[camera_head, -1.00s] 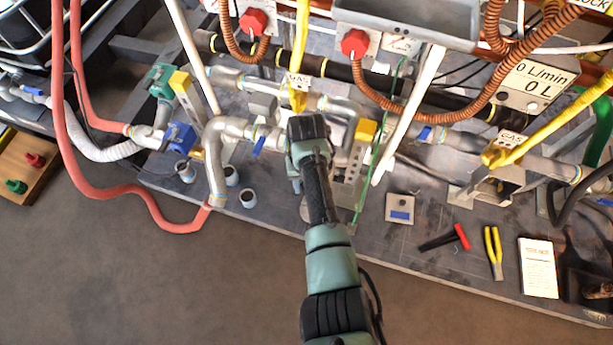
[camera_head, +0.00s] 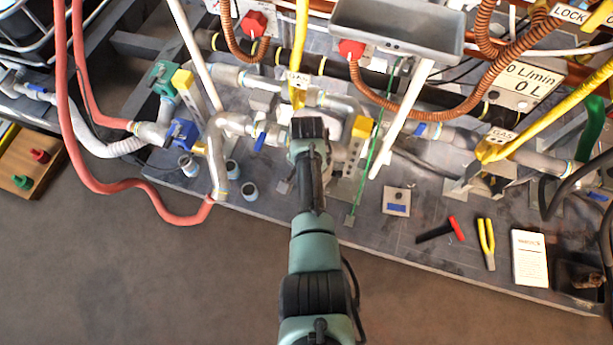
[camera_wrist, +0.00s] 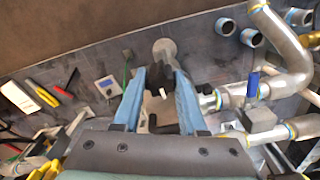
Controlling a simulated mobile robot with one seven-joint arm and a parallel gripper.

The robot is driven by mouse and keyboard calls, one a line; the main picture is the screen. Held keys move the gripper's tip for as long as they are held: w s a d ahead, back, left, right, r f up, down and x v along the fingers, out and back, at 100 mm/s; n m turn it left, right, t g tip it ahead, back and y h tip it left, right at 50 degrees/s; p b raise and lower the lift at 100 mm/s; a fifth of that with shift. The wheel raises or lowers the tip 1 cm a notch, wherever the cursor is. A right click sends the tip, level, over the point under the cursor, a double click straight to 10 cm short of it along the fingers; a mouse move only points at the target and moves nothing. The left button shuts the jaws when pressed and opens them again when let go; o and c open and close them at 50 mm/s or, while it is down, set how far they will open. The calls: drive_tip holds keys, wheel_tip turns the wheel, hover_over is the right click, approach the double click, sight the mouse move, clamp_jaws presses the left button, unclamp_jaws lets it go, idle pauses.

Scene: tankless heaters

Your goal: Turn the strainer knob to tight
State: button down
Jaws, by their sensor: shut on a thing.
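My gripper's two blue fingers (camera_wrist: 161,74) stand apart in the wrist view, shut on a part between them that I take to be the strainer knob. The fingers hide much of it, and its marking cannot be read. A grey round-ended piece (camera_wrist: 165,49) shows just beyond the fingertips. In the head view my gripper (camera_head: 308,130) is over the pipework at the middle of the bench, and it hides its own fingertips and the knob.
Grey pipes with a blue-handled valve (camera_head: 260,141) run close on the left. A green wire (camera_head: 375,155) and a white slanted pole (camera_head: 402,120) stand close on the right.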

drive_tip(key=shift+r+m, duration=0.1)
drive_tip(key=shift+m, duration=0.3)
drive_tip(key=shift+w, duration=0.1)
drive_tip(key=shift+c, duration=2.2)
unclamp_jaws()
wheel_tip(320, 180, up, 13)
drive_tip(key=p, duration=0.5)
drive_tip(key=shift+p, duration=0.4)
